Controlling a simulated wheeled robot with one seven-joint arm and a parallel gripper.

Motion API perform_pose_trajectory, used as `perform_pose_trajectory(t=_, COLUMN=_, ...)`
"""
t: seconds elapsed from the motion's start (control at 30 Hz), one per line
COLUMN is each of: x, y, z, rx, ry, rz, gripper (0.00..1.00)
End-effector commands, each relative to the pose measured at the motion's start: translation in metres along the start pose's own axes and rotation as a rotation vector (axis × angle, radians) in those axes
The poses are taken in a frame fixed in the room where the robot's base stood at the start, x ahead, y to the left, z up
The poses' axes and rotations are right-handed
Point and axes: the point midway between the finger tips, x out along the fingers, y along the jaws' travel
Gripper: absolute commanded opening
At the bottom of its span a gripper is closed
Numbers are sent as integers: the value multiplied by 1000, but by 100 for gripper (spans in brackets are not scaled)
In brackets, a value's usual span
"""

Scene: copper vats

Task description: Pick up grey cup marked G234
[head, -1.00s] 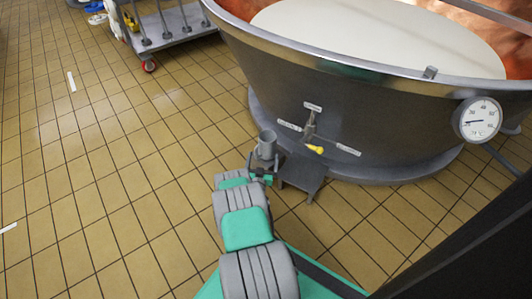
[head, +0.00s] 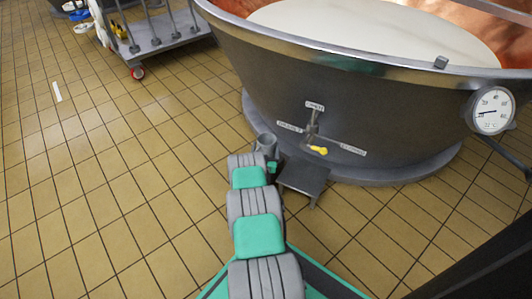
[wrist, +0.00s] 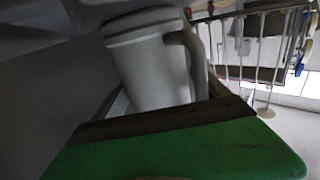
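A grey cup (head: 267,142) shows in the head view just left of a low dark stand, in front of the vat. Its lower part is hidden behind my arm. In the wrist view the pale grey cup (wrist: 150,65) is close in front of my gripper (wrist: 165,105), slightly tilted in the picture, with its handle on the right. Its base is hidden behind the dark front edge of the green gripper body. Narrow finger edges show on both sides of the cup's lower part. I cannot tell whether they touch it. No marking is readable on the cup.
The large metal vat (head: 400,125) of white liquid stands behind the cup, with a tap (head: 312,130) and a gauge (head: 492,110). The low dark stand (head: 303,178) is at the cup's right. A wheeled trolley (head: 160,45) stands at the upper left.

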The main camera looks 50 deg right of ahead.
Motion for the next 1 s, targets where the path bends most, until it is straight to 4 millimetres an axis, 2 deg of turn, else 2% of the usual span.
perform_pose_trajectory(t=0.07, x=0, y=1, z=0, rx=0, ry=0, rz=1, gripper=77)
perform_pose_trajectory(t=0.53, x=0, y=3, z=1, rx=0, ry=-1, rz=5, gripper=39)
perform_pose_trajectory(t=0.83, x=1, y=3, z=-3, rx=0, ry=1, rz=5, gripper=37)
perform_pose_trajectory(t=1.0, x=1, y=3, z=-24, rx=0, ry=2, rz=4, gripper=37)
